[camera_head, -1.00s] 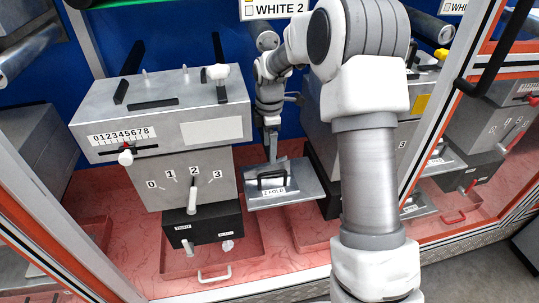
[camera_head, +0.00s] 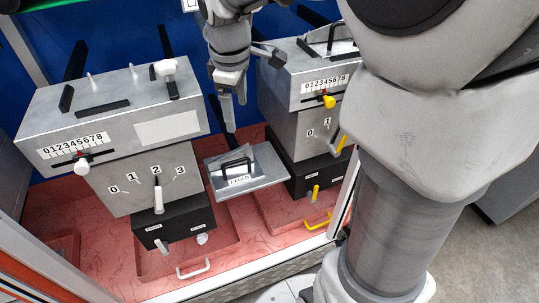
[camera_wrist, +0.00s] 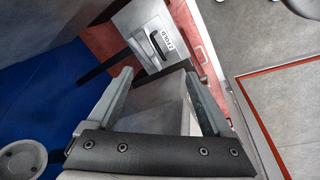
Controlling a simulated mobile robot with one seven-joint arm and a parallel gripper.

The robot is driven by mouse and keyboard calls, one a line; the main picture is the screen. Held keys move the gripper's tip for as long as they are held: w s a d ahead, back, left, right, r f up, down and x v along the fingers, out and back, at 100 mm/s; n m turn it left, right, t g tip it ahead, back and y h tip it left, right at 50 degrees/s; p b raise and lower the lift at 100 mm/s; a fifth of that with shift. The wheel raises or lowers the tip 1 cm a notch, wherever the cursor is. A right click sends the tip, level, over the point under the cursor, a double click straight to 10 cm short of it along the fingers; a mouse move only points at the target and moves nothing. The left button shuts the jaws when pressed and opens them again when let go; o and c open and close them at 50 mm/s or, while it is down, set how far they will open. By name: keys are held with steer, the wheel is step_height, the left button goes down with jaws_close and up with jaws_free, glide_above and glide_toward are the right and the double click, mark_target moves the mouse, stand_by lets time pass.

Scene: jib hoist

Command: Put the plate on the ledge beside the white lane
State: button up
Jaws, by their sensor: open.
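The plate is a flat grey metal sheet (camera_head: 268,172) with a black handle and a "2 FOLD" label, lying level between the white-handled and yellow-handled machines. It also shows beyond my fingers in the wrist view (camera_wrist: 148,62). What bears it is hidden. My gripper (camera_head: 228,128) is above and behind the plate's handle, apart from it. In the wrist view my gripper (camera_wrist: 155,80) has its two fingers spread with nothing between them. The white lane's machine (camera_head: 120,130) is at left, with white knobs and levers. The ledge cannot be told apart clearly.
The yellow-handled machine (camera_head: 310,130) stands close on the plate's right. Red floor trays with a white pull (camera_head: 193,268) and a yellow pull (camera_head: 317,222) lie below. A metal frame rail (camera_head: 250,275) runs along the front. A blue wall (camera_head: 110,40) stands behind.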

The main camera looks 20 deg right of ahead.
steer(key=s+r+m+t, duration=0.2)
steer(key=s+m, duration=0.8)
steer(key=s, duration=0.8)
steer(key=shift+s+r+m+t+y, duration=0.15)
steer(key=shift+s+m+t+y, duration=0.2)
steer(key=shift+t, duration=0.25)
steer(key=shift+r, duration=0.1)
step_height(320, 180, up, 19)
steer(key=p, duration=1.9)
steer(key=shift+a, duration=0.1)
